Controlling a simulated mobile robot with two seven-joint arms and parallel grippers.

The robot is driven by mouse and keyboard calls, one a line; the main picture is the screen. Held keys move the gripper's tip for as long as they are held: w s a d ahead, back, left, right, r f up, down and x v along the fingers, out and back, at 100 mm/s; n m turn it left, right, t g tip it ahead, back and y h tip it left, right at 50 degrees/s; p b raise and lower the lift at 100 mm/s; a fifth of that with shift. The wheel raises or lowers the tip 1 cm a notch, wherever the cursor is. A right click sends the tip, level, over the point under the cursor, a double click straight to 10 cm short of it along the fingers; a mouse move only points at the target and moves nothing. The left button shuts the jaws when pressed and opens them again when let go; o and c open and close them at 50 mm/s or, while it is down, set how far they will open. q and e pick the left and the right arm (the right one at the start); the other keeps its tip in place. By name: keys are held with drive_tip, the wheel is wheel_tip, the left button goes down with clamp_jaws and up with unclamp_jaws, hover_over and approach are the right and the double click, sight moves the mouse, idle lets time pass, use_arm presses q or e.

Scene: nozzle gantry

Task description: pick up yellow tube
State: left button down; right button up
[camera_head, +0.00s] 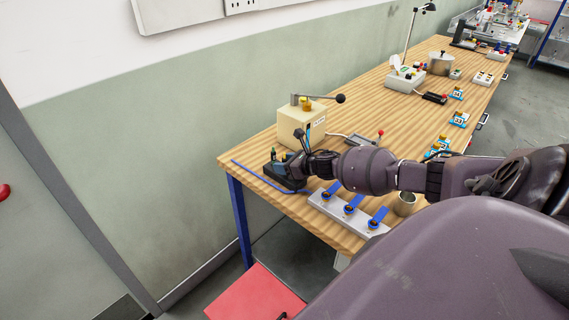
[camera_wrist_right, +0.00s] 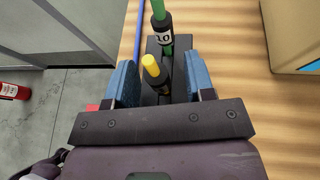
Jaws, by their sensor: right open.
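The yellow tube (camera_wrist_right: 151,66) stands in a black rack (camera_wrist_right: 178,75) in the right wrist view, with a yellow top and a dark lower body. My right gripper (camera_wrist_right: 160,70) is open, with its blue-padded fingers on either side of the yellow tube and a gap to each. In the head view my right gripper (camera_head: 298,162) is over the rack (camera_head: 283,181) at the table's near left corner; I cannot make out the yellow tube there. My left gripper is not in view.
A beige box with a lever (camera_head: 296,127) stands just behind the rack. A blue rod (camera_head: 262,176) lies along the table's left edge. A grey block with blue levers (camera_head: 347,211) and a metal cup (camera_head: 405,204) stand to the right of the gripper.

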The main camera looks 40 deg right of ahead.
drive_tip(key=shift+c, duration=0.5)
clamp_jaws()
drive_tip(key=shift+r, duration=0.1)
